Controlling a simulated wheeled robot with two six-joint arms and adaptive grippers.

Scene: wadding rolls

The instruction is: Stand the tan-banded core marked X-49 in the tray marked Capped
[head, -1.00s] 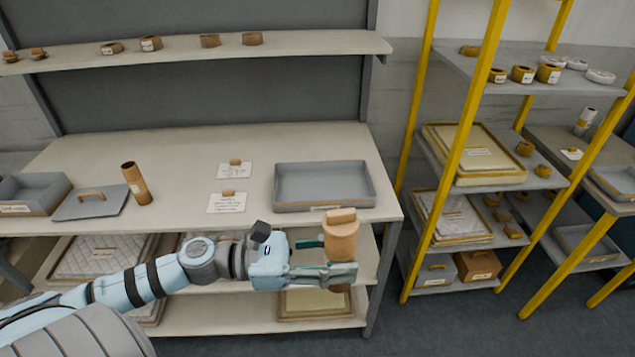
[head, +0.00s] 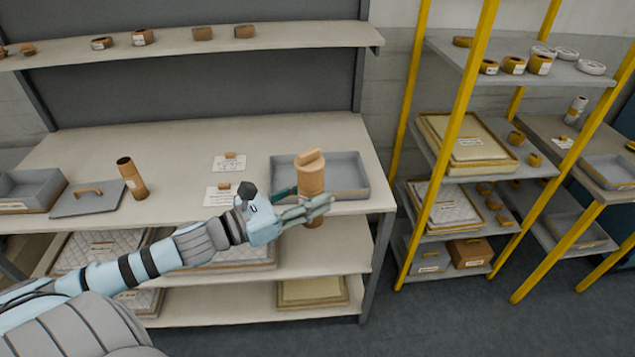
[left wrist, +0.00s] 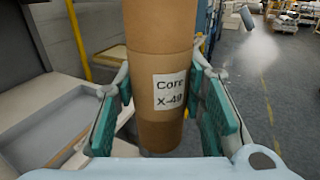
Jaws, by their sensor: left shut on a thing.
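My left gripper (head: 303,203) is shut on a tan cardboard core (head: 312,175) with a wider cap-like top. In the left wrist view the core (left wrist: 160,60) stands upright between the green finger pads, and its white label reads "Core X-49". In the head view the held core is in front of a grey tray (head: 350,190) at the table's right end and hides part of it. The tray also shows at the left of the left wrist view (left wrist: 50,132). Any marking on this tray cannot be read. My right gripper is not in view.
Another brown core (head: 132,178) stands on the table (head: 190,140) near a grey lid (head: 88,198) with a tan handle and a second grey tray (head: 28,204). Two white cards lie mid-table. A yellow-posted rack (head: 470,90) stands to the right.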

